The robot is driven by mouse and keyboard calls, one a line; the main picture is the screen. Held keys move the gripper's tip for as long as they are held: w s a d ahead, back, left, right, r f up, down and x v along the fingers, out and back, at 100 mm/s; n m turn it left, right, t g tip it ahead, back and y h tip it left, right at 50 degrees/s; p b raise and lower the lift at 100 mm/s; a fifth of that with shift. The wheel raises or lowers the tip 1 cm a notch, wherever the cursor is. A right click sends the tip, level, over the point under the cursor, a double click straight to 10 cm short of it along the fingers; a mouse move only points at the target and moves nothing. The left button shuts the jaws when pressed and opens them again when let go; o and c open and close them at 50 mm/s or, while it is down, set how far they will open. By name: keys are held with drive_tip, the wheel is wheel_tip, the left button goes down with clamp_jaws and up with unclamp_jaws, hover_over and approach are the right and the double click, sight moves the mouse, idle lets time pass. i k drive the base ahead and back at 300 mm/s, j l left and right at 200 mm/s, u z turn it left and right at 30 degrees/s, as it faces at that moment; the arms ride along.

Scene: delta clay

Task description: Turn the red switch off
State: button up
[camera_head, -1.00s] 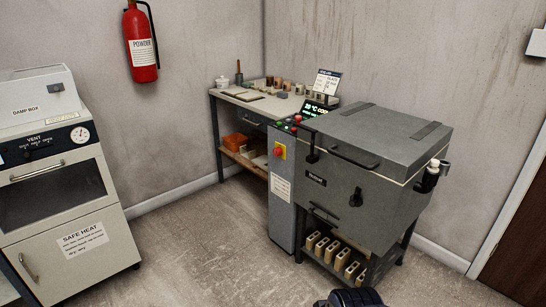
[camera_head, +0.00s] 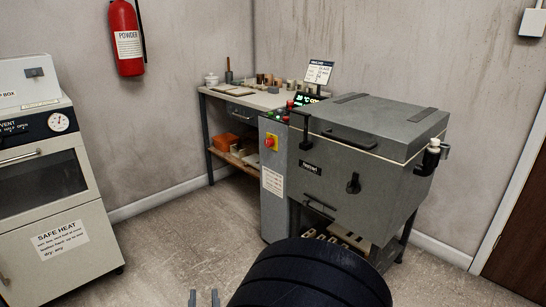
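A small red switch on a yellow plate (camera_head: 269,142) sits on the upper front of a tall grey control cabinet (camera_head: 273,208), left of the kiln. Its on or off position is too small to tell. Small red and green buttons (camera_head: 287,107) show on the cabinet's top. My gripper (camera_head: 204,298) shows only its two fingertips at the bottom edge, apart with an empty gap between them. It is well below and in front of the switch, touching nothing. My dark rounded arm link fills the bottom middle and hides the kiln stand's lower part.
The grey kiln (camera_head: 365,175) stands right of the cabinet, with handles and a latch projecting. A workbench (camera_head: 245,98) with small pots is behind. A white oven cabinet (camera_head: 50,195) stands at left. A fire extinguisher (camera_head: 126,40) hangs on the wall. Floor (camera_head: 185,230) between is clear.

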sight(268, 142)
drive_tip(key=i+j+z, duration=0.15)
drive_tip(key=z, duration=0.25)
drive_tip(key=i+j+z, duration=0.1)
drive_tip(key=z, duration=0.3)
drive_tip(key=j+z, duration=0.35)
drive_tip(key=i+j+z, duration=0.15)
drive_tip(key=z, duration=0.25)
drive_tip(key=i+j+z, duration=0.1)
drive_tip(key=j+z, duration=0.15)
drive_tip(key=j, duration=1.25)
drive_tip(key=k+j+z, duration=0.1)
drive_tip(key=j+z, duration=0.15)
drive_tip(key=j, duration=1.25)
